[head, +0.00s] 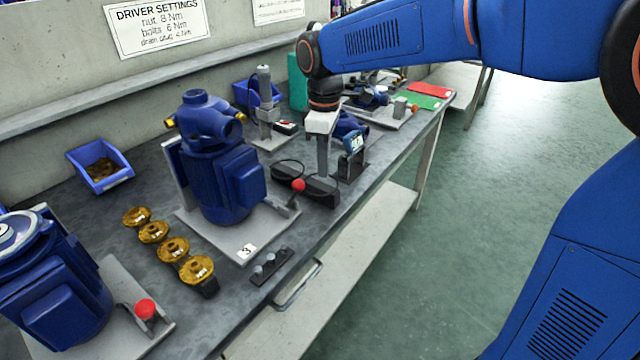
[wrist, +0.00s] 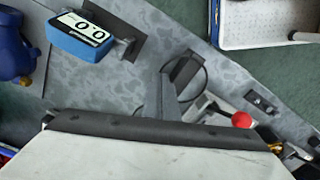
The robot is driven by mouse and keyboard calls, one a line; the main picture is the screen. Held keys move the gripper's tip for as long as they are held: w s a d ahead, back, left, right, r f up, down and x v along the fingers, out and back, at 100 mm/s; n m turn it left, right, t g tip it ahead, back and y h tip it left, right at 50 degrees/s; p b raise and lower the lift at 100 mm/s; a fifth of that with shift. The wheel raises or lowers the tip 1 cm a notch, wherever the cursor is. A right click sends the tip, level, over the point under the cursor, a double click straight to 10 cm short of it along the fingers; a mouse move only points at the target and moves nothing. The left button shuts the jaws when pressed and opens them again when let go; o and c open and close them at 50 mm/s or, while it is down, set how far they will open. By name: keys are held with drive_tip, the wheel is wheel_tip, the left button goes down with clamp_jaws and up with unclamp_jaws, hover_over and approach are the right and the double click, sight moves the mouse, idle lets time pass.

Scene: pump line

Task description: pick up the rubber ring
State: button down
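A thin black loop, which looks like the rubber ring (head: 289,161), shows on the bench just left of my gripper's lower end. In the wrist view the ring (wrist: 206,76) is a dark circle around a small dark block, right of the picture's middle. Whether the ring touches my gripper is unclear. The fingers are not clear enough to tell open from shut.
A blue pump (head: 222,180) stands left of my gripper, with a red-knobbed lever (head: 298,185) close by. A blue display device (head: 353,142) stands just right. Several brass parts (head: 173,248) lie in a row at the left. The floor on the right is clear.

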idle(0.4)
wheel_tip(320, 180, up, 10)
idle(0.6)
drive_tip(key=shift+a+r, duration=0.1)
